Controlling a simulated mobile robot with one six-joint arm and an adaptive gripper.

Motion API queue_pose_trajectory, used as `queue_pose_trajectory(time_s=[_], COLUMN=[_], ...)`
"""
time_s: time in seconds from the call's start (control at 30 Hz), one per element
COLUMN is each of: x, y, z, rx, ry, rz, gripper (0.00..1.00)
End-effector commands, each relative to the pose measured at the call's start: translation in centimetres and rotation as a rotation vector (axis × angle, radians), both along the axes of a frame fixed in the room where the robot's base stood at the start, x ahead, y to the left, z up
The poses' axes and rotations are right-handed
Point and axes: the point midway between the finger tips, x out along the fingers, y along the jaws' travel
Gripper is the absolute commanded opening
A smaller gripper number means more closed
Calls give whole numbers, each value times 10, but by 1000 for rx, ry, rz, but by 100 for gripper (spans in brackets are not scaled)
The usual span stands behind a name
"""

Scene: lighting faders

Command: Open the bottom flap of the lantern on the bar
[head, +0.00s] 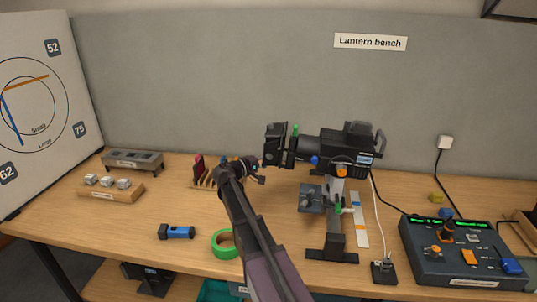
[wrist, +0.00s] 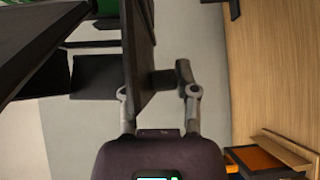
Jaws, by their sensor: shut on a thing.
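The black lantern (head: 345,145) sits on a short upright bar (head: 333,205) at the back of the bench, its flapped front end (head: 275,145) facing left. My gripper (head: 258,173) is at the lower left of that front end. In the wrist view my gripper (wrist: 152,82) has one finger on each side of a dark flat panel (wrist: 140,50) and is shut on it. It appears to be the bottom flap, on the bench side of the lantern. The left fingertip is partly hidden by the panel. The flap's angle is hard to tell from the head view.
A blue torch (head: 177,232) and green tape roll (head: 223,242) lie in front, near my arm. A control desk (head: 460,250) is at the right. The bench's left front is mostly clear.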

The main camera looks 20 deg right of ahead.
Motion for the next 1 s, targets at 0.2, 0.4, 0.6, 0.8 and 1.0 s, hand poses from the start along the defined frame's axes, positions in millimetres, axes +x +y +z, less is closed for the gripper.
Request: queue_pose_trajectory(time_s=[0.2,0.4,0.6,0.8,1.0], x=[-1,-1,-1,-1,-1], y=[0,0,0,0,0], z=[9,10,9,8,8], rx=[121,188,217,222,222], ry=[-80,-125,-144,-147,-146], rz=[-5,-4,-5,-5,-4], gripper=[0,0,0,0,42])
